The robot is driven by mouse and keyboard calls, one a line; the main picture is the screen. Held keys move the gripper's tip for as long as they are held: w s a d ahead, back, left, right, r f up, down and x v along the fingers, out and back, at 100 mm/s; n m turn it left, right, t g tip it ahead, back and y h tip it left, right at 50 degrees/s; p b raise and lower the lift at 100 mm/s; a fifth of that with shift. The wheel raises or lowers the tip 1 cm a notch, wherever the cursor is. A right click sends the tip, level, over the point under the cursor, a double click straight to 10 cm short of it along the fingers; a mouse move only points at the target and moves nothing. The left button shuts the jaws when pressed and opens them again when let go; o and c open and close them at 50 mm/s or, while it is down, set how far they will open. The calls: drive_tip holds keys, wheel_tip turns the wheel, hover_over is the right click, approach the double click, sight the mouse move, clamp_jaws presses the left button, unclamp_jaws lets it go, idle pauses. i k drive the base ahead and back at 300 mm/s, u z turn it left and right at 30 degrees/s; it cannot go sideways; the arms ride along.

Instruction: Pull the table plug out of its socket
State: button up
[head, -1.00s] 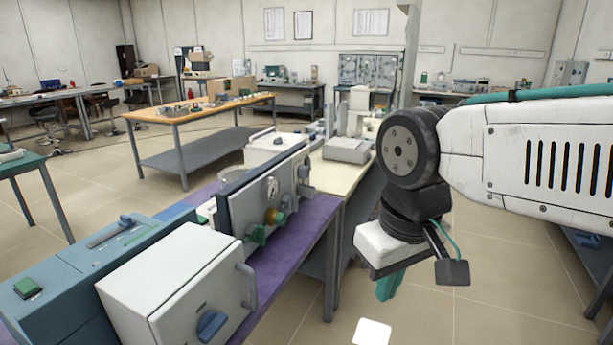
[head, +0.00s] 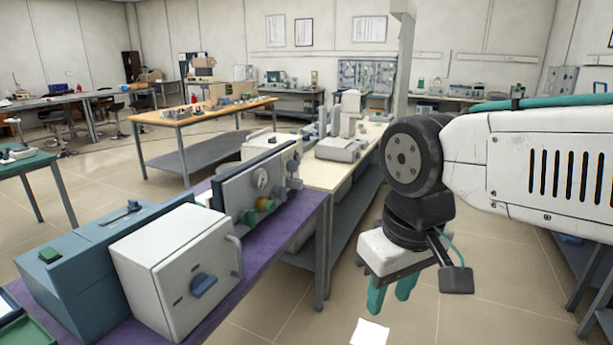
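My gripper (head: 391,298) hangs in the right half of the head view, pointing down over the floor, to the right of the purple-topped table (head: 290,222). Its two teal fingers are apart, with nothing seen between them. I cannot make out the table plug or its socket in this view.
A white furnace (head: 178,270) with a blue knob, a blue-grey unit (head: 75,285) and an upright panel with a gauge (head: 245,195) stand on the purple-topped table. A cream-topped bench (head: 335,173) adjoins behind. A wooden-topped table (head: 205,113) stands farther back.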

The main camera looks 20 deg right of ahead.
sight(292, 166)
drive_tip(key=u, duration=0.05)
drive_tip(key=k, duration=0.7)
drive_tip(key=z, duration=1.15)
drive_tip(key=i, duration=1.35)
drive_tip(key=u, duration=0.55)
drive_tip(key=i, duration=0.7)
drive_tip(key=u, duration=0.65)
